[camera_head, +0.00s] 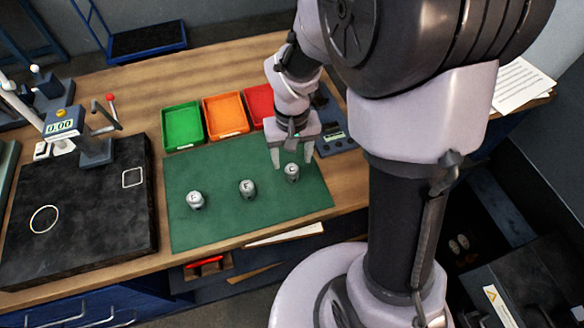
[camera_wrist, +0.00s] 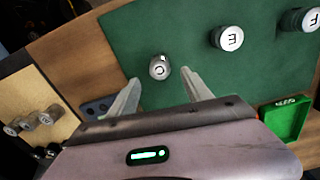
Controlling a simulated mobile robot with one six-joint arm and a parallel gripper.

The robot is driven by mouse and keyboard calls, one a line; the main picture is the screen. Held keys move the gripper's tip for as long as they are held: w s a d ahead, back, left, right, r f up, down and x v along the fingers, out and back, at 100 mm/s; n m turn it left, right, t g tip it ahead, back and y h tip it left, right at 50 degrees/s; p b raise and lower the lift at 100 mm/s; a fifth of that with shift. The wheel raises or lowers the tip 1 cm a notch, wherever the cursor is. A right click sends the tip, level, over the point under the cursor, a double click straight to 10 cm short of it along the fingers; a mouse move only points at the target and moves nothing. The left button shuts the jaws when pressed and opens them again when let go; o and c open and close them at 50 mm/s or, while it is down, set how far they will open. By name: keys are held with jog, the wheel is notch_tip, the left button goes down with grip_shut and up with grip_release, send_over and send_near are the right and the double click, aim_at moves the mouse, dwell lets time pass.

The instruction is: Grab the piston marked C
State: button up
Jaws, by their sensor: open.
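Three grey metal pistons stand upright in a row on a green mat (camera_head: 240,222). The piston marked C (camera_wrist: 160,67) is the nearest one in the wrist view and the right-hand one (camera_head: 292,173) in the head view. The piston marked E (camera_wrist: 230,38) is the middle one, also in the head view (camera_head: 247,188). The piston marked F (camera_wrist: 311,20) is the far one, at left in the head view (camera_head: 195,200). My gripper (camera_head: 293,162) is open and empty above the C piston. In the wrist view its fingertips (camera_wrist: 162,76) lie either side of C, apparently without touching it.
Green (camera_head: 182,145), orange (camera_head: 224,133) and red (camera_head: 257,118) trays stand behind the mat. A dark device (camera_head: 338,138) sits right of it. A black plate (camera_head: 100,245) with a gauge (camera_head: 62,124) fills the left. The mat's left part is clear around the pistons.

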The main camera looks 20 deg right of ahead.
aim_at(292, 169)
jog(key=f, duration=0.1)
jog(key=f+b, duration=0.1)
jog(key=f, duration=0.1)
jog(key=f+b, duration=0.1)
jog(key=f, duration=0.1)
jog(key=shift+s+a, duration=0.15)
jog(key=shift+s, duration=0.2)
jog(key=shift+r, duration=0.1)
jog(key=shift+c, duration=0.5)
grip_shut()
